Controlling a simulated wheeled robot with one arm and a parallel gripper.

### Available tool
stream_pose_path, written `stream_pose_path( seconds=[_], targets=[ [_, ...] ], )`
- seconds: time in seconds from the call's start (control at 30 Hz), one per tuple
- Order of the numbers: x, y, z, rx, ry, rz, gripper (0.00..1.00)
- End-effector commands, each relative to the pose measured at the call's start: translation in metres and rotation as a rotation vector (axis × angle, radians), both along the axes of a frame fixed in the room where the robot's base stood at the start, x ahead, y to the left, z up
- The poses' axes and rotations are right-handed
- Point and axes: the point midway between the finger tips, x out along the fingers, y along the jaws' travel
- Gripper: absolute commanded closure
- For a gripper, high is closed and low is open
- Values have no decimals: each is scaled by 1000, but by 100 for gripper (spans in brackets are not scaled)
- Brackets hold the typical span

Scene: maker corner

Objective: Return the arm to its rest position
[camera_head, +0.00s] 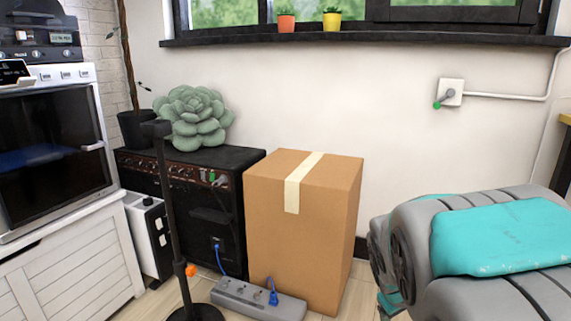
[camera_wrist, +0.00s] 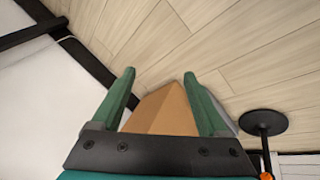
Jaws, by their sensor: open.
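My arm (camera_head: 500,240), with grey and teal links, fills the lower right of the head view. My gripper (camera_wrist: 160,76) shows in the wrist view with its two green fingers spread apart and nothing held between them. The cardboard box (camera_wrist: 165,112) shows behind the gap between the fingers; I cannot tell how far off it is. My gripper cannot be made out in the head view.
The taped cardboard box (camera_head: 300,240) stands left of my arm, beside a black amplifier (camera_head: 195,205). A power strip (camera_head: 258,297) and a black stand (camera_head: 165,210) are in front. A wall switch (camera_head: 452,88) is above my arm. Pale floor shows in the wrist view.

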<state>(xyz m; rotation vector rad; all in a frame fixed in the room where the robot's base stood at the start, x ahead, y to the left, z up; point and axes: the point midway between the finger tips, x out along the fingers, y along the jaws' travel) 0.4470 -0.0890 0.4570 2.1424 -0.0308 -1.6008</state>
Motion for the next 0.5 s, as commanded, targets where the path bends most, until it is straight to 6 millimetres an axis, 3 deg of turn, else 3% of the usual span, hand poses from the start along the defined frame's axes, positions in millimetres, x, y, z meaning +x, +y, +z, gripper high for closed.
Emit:
stream_pose_path(
  seconds=[0.03, 0.1, 0.2, 0.5],
  targets=[
    [-30, 8, 0, 47, 36, -52, 23],
    [-71, 21, -4, 109, 101, -121, 23],
    [-120, 38, -8, 178, 185, -196, 23],
    [-225, 79, -11, 300, 380, -317, 23]
  ],
)
